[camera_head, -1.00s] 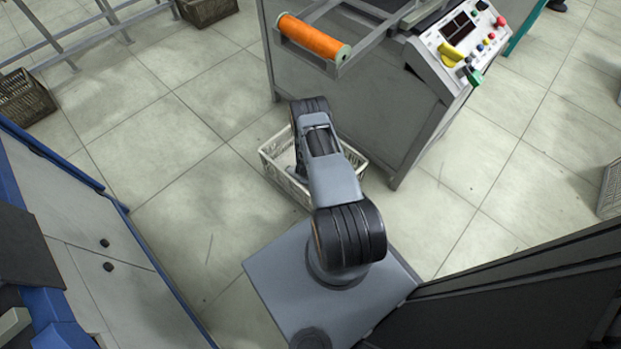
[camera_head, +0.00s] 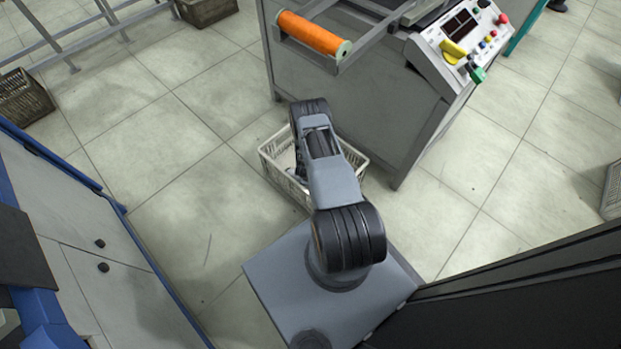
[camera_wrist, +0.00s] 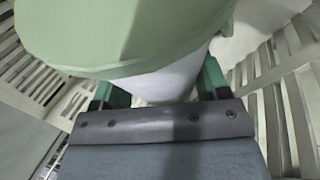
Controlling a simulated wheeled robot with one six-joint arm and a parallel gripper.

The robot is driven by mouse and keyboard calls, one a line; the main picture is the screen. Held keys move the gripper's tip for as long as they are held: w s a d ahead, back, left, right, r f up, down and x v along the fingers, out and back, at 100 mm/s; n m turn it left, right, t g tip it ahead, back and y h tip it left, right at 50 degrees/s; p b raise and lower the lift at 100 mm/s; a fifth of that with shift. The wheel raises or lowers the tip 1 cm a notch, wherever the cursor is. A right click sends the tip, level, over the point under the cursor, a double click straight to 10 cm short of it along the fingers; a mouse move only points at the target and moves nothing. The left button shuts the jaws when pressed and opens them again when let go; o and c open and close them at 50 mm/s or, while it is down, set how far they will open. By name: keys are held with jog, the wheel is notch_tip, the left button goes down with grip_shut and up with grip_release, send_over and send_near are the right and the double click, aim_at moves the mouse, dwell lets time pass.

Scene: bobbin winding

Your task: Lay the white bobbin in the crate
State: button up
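The pale crate (camera_head: 271,164) with slatted walls stands on the floor at the front of the grey machine. My arm reaches over it and hides much of its inside. In the wrist view, slatted crate walls (camera_wrist: 292,95) show on both sides. The white bobbin (camera_wrist: 165,82), with a pale green end flange, fills the top middle of the wrist view. My gripper (camera_wrist: 160,92) has its green fingers on either side of the bobbin's white body and looks shut on it. The bobbin's far end is hidden. Whether it touches the crate floor cannot be told.
The grey machine (camera_head: 340,110) with a control panel stands behind the crate, and an orange bobbin (camera_head: 312,33) lies in its holder. A blue-framed cabinet (camera_head: 95,262) is at left. Brown crates (camera_head: 22,98) lie farther off. Tiled floor is clear left of the crate.

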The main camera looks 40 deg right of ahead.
jog(key=shift+o, duration=1)
jog(key=shift+r, duration=0.15)
jog(key=shift+r+p, duration=0.35)
jog(key=shift+p, duration=0.2)
jog(key=w+a+r+m+y+p, duration=0.15)
jog(key=a+r, duration=0.25)
jog(key=r, duration=1)
jog(key=w+a+r+m+t+y+p, duration=0.15)
jog(key=a+r, duration=0.25)
jog(key=r, duration=0.9)
jog(key=w+a+r+p, duration=0.2)
jog(key=a+r, duration=0.3)
jog(key=r, duration=0.9)
jog(key=s+a+r+m, duration=0.2)
jog(key=s+a+r, duration=0.1)
jog(key=s+r, duration=0.6)
jog(key=s+a+r+m+g, duration=0.1)
jog(key=s+a+r+m, duration=0.1)
jog(key=s+r, duration=0.7)
jog(key=shift+a+r+m, duration=0.3)
jog(key=shift+a+r, duration=0.2)
jog(key=shift+a, duration=0.25)
